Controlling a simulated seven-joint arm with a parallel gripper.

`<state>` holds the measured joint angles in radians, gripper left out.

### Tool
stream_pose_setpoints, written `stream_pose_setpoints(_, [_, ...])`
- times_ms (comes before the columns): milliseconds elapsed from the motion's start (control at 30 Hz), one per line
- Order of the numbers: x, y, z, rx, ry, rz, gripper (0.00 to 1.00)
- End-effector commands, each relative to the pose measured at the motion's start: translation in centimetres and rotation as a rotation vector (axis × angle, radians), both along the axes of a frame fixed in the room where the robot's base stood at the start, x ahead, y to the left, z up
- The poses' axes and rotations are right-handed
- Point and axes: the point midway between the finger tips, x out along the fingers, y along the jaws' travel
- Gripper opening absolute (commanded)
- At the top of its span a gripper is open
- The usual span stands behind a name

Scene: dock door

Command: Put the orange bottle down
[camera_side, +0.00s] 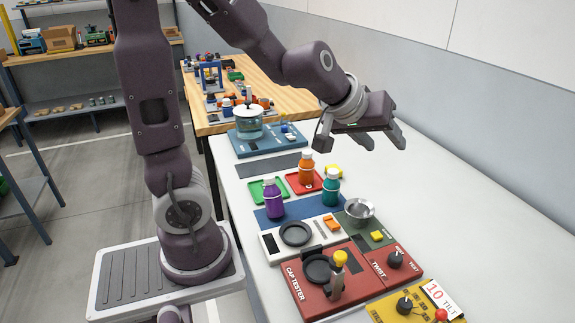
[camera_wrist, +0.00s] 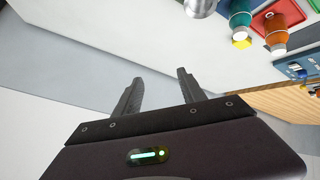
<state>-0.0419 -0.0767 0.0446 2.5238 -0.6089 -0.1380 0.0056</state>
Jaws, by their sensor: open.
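The orange bottle (camera_side: 306,169) with a white cap stands upright on the red tray (camera_side: 293,183) in the side view. It also shows in the wrist view at the upper right (camera_wrist: 276,38), on the red tray (camera_wrist: 290,12). My gripper (camera_side: 385,140) is open and empty, raised above the white table to the right of the bottle and apart from it. In the wrist view its two fingers (camera_wrist: 157,88) are spread with nothing between them.
A purple bottle (camera_side: 268,199) and a teal bottle (camera_side: 331,188) stand close to the orange one. A green tray (camera_side: 257,190), a yellow block (camera_side: 334,170), a metal bowl (camera_side: 359,210) and a red cap tester (camera_side: 315,292) are nearby. The table's right side (camera_side: 440,220) is clear.

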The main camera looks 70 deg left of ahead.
Motion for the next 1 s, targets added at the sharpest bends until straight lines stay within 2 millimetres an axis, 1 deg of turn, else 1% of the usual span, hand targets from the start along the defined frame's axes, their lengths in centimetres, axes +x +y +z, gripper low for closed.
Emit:
stream_pose_setpoints(33, [-2.9,-3.5,2.3,-0.001,0.009,-0.162,0.48])
stream_pose_setpoints(67, [-5.3,-5.3,2.9,0.015,0.038,-0.261,0.48])
stream_pose_setpoints(100, [-8.7,-6.8,3.3,0.052,0.084,-0.373,0.48])
stream_pose_setpoints(133, [-11.1,-7.5,3.3,0.087,0.122,-0.44,0.48])
stream_pose_setpoints(200, [-16.1,-7.6,2.9,0.172,0.207,-0.542,0.48])
stream_pose_setpoints(300, [-20.5,-6.5,2.2,0.261,0.299,-0.598,0.48])
stream_pose_setpoints(367, [-21.8,-6.1,1.9,0.287,0.328,-0.608,0.48])
stream_pose_setpoints(433, [-22.3,-5.8,1.7,0.297,0.344,-0.612,0.48])
stream_pose_setpoints(1000, [-22.3,-5.9,1.7,0.293,0.344,-0.611,0.48])
